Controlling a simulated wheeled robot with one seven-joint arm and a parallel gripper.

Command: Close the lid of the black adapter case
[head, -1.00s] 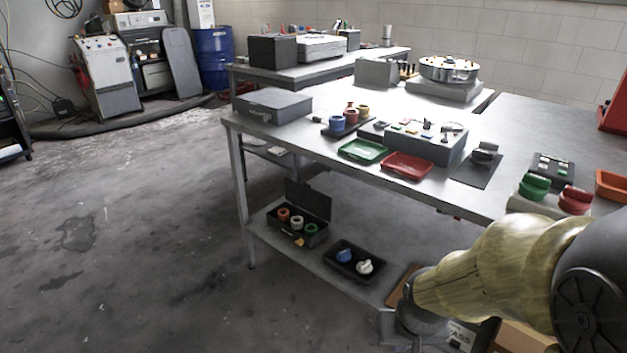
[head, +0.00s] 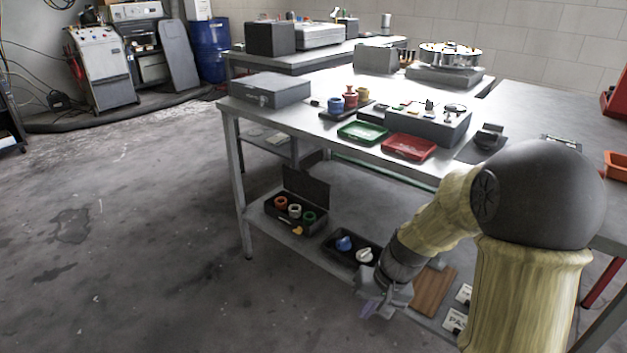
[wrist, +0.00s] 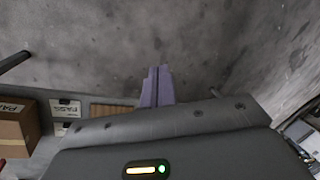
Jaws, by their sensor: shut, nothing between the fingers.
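The black adapter case (head: 268,213) sits on the lower shelf of the bench, near its left end. Its lid (head: 306,188) stands open, raised at the back. Orange, white and green ring-shaped adapters (head: 294,211) are inside it, with a small yellow-orange piece at its front. My gripper (head: 368,309) is in front of the lower shelf, to the right of the case and apart from it. In the wrist view its fingers (wrist: 157,86) are together and empty, over the grey floor. The case does not show in the wrist view.
A black tray (head: 331,252) with a blue and a white knob lies on the shelf between the case and my gripper. A brown board (head: 434,291) lies farther right. The bench top (head: 340,165) overhangs the shelf. The floor (head: 150,250) to the left is clear.

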